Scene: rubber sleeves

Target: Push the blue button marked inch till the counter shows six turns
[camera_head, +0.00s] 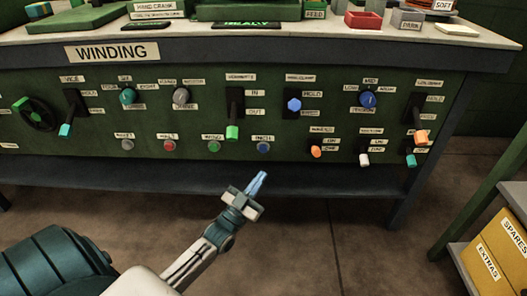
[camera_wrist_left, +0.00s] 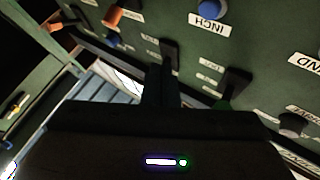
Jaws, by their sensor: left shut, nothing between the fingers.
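The blue button (camera_head: 263,148) sits under a label that reads INCH, in the lower row of the green winding panel (camera_head: 300,185). In the left wrist view the blue button (camera_wrist_left: 211,5) is cut by the top edge, beside its INCH label (camera_wrist_left: 208,22). My left gripper (camera_head: 260,181) is shut and empty. Its tips point up toward the panel, below the blue button and apart from it in the picture. The gripper (camera_wrist_left: 161,80) shows dark in the left wrist view. I cannot make out a turn counter. My right gripper is out of view.
A green button (camera_head: 214,146) and a red button (camera_head: 169,146) sit left of the blue one. A lever with a green grip (camera_head: 232,132) hangs above, between green and blue. An orange-tipped switch (camera_head: 316,151) is to the right. A shelf (camera_head: 300,180) runs below the panel.

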